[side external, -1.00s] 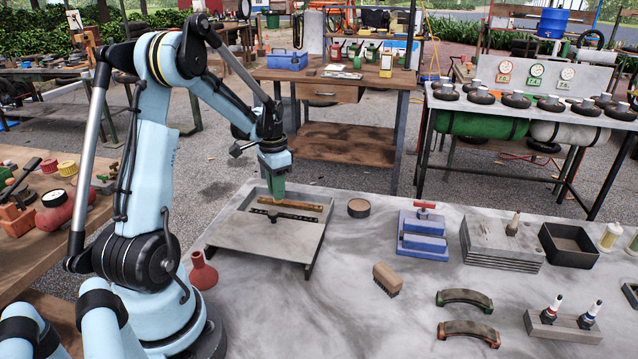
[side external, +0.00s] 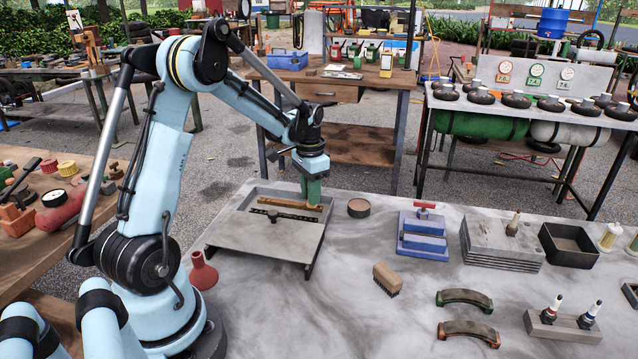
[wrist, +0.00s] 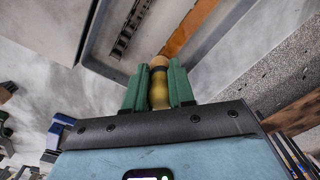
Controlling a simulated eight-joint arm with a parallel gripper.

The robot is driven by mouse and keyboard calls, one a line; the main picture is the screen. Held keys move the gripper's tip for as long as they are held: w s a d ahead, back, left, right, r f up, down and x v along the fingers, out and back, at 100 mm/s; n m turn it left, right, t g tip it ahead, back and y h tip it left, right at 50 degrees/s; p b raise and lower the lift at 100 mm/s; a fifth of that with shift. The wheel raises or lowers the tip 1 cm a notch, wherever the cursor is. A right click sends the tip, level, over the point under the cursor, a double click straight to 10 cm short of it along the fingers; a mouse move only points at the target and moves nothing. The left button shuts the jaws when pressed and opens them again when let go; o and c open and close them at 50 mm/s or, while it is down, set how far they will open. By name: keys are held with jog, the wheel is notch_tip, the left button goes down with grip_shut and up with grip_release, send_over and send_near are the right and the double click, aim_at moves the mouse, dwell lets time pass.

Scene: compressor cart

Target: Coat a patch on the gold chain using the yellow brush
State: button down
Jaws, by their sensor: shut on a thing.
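My gripper (side external: 311,190) has green fingers and points down over the right end of the gold strip-like chain (side external: 287,204), which lies in the shallow grey tray (side external: 240,235). In the wrist view the fingers (wrist: 159,88) are shut on the yellow brush (wrist: 159,90), with its tan end towards the gold chain (wrist: 188,32). The brush end overlaps the chain's near end in that view; whether they touch is unclear. A coated patch cannot be made out.
A dark chain (side external: 273,216) lies in the tray in front of the gold one. A red funnel (side external: 203,272) and a bristled block (side external: 387,279) stand on the table.

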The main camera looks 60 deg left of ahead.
jog(key=shift+w+d, duration=0.7)
jog(key=shift+s+a, duration=5.4)
jog(key=shift+s+a+r, duration=0.15)
jog(key=shift+r, duration=0.4)
jog(key=shift+s+a+r, duration=0.1)
jog(key=shift+r, duration=3.4)
jog(key=w+d+r, duration=0.2)
jog(key=w+d, duration=0.1)
jog(key=d, duration=0.4)
jog(key=w+d+r, duration=0.2)
jog(key=w+d, duration=0.2)
jog(key=d, duration=0.4)
jog(key=s+d+r, duration=0.1)
jog(key=d+r, duration=0.2)
jog(key=d, duration=1.4)
jog(key=shift+s+d, duration=0.2)
jog(key=shift+s, duration=0.05)
jog(key=shift+r, duration=0.1)
